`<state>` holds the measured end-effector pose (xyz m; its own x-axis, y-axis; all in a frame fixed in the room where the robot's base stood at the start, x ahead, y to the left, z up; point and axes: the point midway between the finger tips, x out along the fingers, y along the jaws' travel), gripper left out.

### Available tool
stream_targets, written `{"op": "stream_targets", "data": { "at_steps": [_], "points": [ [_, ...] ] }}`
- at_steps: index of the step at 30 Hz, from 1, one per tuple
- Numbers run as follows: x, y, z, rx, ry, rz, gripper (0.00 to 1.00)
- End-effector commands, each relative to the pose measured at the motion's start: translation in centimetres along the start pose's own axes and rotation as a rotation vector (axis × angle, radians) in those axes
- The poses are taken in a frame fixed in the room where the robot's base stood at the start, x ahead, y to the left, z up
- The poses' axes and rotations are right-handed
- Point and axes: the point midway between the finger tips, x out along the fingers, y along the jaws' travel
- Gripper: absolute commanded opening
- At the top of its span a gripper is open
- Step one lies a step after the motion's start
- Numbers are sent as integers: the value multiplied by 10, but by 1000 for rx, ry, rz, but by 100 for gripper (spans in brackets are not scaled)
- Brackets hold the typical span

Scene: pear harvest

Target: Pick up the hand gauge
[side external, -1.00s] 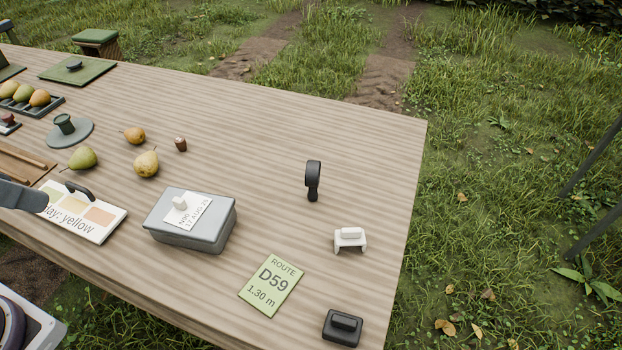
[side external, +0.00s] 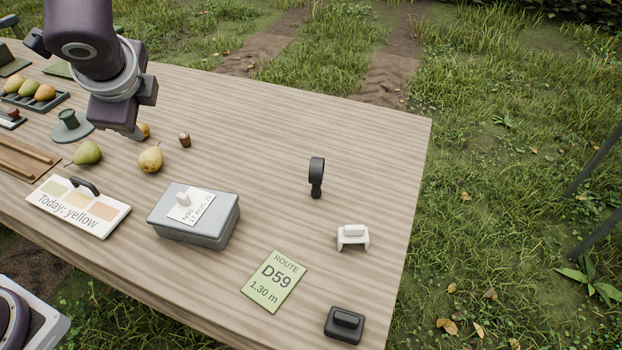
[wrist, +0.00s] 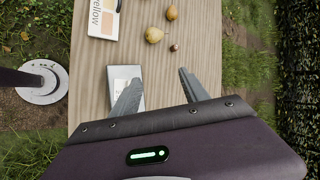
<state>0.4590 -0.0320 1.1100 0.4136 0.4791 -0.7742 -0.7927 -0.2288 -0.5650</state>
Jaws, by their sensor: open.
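My gripper (side external: 132,130) is over the left part of the table, near the loose pears and well to the left of the gauge. Its tips are partly hidden in the side view. In the wrist view its two fingers (wrist: 159,92) are spread apart with nothing between them.
A grey lidded box (side external: 192,222) and a green route card (side external: 274,282) lie left of the gauge. A white stand (side external: 352,238) and a black block (side external: 344,325) are nearer the front. Loose pears (side external: 150,159) and a colour card (side external: 78,207) lie further left. Table around the gauge is clear.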

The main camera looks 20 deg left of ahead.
Motion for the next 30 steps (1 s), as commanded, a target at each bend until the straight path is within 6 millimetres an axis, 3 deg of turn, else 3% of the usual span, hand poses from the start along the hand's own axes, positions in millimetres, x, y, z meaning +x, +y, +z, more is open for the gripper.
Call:
{"op": "stream_targets", "data": {
  "at_steps": [1, 3, 6, 9, 12, 17, 27, 30],
  "points": [
    [20, -7, -40, 202, -29, -72, 53],
    [46, -14, -98, 487, -65, -202, 53],
    [74, -4, -186, 872, -104, -400, 53],
    [92, 25, -260, 1174, -128, -577, 53],
    [101, 51, -303, 1355, -142, -695, 53],
    [110, 61, -326, 1442, -148, -757, 53],
    [153, 31, -348, 1438, -148, -751, 53],
    [158, 27, -351, 1438, -147, -752, 53]
  ]
}}
